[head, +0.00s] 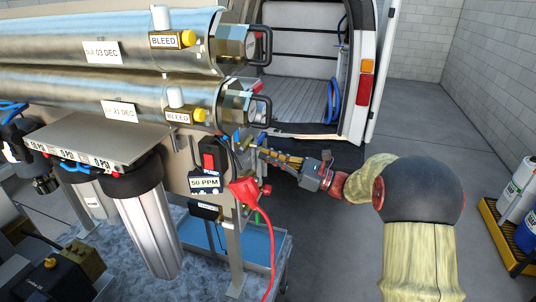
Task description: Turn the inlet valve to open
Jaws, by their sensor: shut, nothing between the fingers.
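My arm reaches in from the right. My gripper (268,156) points left at the right end of the tube skid, beside the post and fittings below the lower tube. Its fingers are small in the head view and look shut, with nothing seen between them. Small blue and red parts (266,190) sit on the fittings near the gripper. I cannot tell for sure which of these is the inlet valve, nor how its handle stands. I cannot tell whether the fingers touch any of them.
Two steel tubes (135,42) with capped ends lie above. A grey meter (202,183) reads 50 PPM. A red cable (268,235) hangs in front of the post. A filter housing (148,225) hangs left. An open van (295,60) stands behind. Bottles on a yellow tray (502,240) stand right.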

